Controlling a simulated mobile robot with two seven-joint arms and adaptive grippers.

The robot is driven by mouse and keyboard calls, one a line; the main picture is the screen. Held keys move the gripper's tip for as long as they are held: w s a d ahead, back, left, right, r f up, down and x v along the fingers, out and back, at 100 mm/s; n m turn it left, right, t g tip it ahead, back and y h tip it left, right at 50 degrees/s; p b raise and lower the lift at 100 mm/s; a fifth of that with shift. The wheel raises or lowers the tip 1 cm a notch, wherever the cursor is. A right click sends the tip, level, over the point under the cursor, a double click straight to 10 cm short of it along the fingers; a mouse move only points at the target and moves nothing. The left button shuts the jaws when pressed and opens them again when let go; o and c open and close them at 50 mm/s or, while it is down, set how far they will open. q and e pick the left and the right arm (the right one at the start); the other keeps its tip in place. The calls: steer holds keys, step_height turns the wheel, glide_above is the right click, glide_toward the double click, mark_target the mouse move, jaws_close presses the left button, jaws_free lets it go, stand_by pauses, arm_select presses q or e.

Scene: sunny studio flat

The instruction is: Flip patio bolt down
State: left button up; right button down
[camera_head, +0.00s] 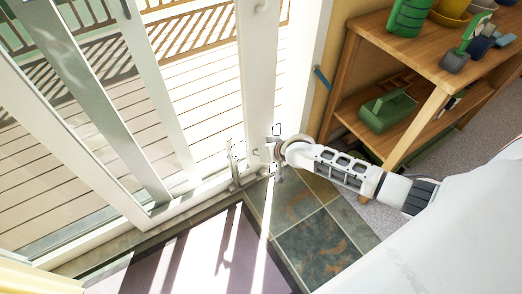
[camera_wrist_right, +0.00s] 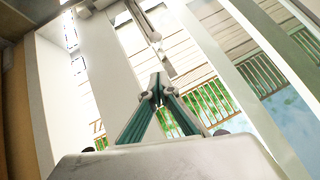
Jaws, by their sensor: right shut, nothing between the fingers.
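The patio bolt (camera_wrist_right: 149,24) shows in the right wrist view as a slim metal rod with a rounded end, on the white door frame just above my fingertips in the picture. In the head view, a small upright metal fitting (camera_head: 235,165) stands at the foot of the glazed door and looks like this bolt. My right gripper (camera_wrist_right: 157,82) has its teal fingers shut and empty, with a gap in the picture between the tips and the rod. In the head view the right gripper (camera_head: 267,151) is low by the white door post; its fingers are hard to make out. My left gripper is out of view.
A wooden shelf unit (camera_head: 437,69) with pots and a green caddy (camera_head: 387,111) stands right of the door. Slate tiles (camera_head: 320,247) and a pale mat (camera_head: 205,262) lie before the sill. A slatted deck (camera_head: 207,90) lies outside.

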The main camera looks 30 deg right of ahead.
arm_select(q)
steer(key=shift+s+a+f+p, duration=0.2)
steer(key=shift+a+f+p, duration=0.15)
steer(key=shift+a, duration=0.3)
arm_select(e)
steer(key=v, duration=0.2)
steer(key=shift+s+r, duration=0.15)
steer(key=shift+s, duration=0.1)
